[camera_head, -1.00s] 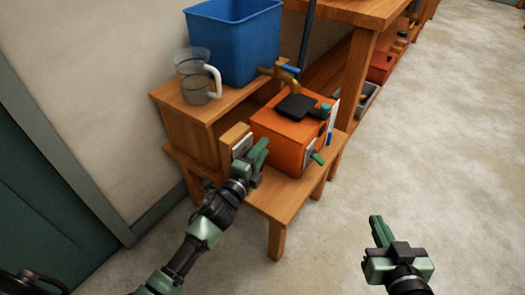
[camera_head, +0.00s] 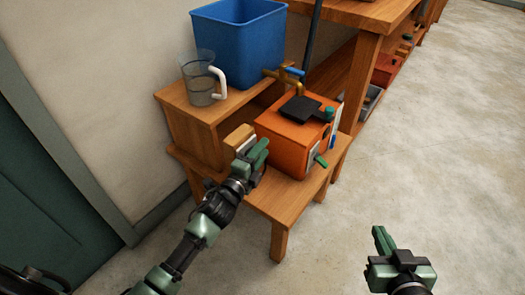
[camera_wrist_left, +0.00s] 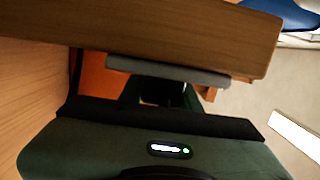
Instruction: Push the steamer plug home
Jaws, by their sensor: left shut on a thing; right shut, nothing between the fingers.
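The orange box-shaped steamer (camera_head: 285,152) stands on the low wooden bench, with a black lid-like piece on top. A small wooden block with a pale grey plate (camera_head: 240,138) stands left of it. My left gripper (camera_head: 258,152) is at this block's front, beside the steamer. In the left wrist view the grey plate (camera_wrist_left: 170,70) lies against a wooden board, just beyond the gripper (camera_wrist_left: 158,98). The gripper is shut on a small dark thing, probably the plug, mostly hidden. I cannot tell how deep it sits. My right gripper (camera_head: 383,240) is shut and empty over the floor.
A clear jug (camera_head: 200,85) and a blue bin (camera_head: 238,45) stand on the raised shelf behind. A brass tap (camera_head: 285,75) is behind the steamer. The bench (camera_head: 285,205) has a bare front edge. The floor at right is clear.

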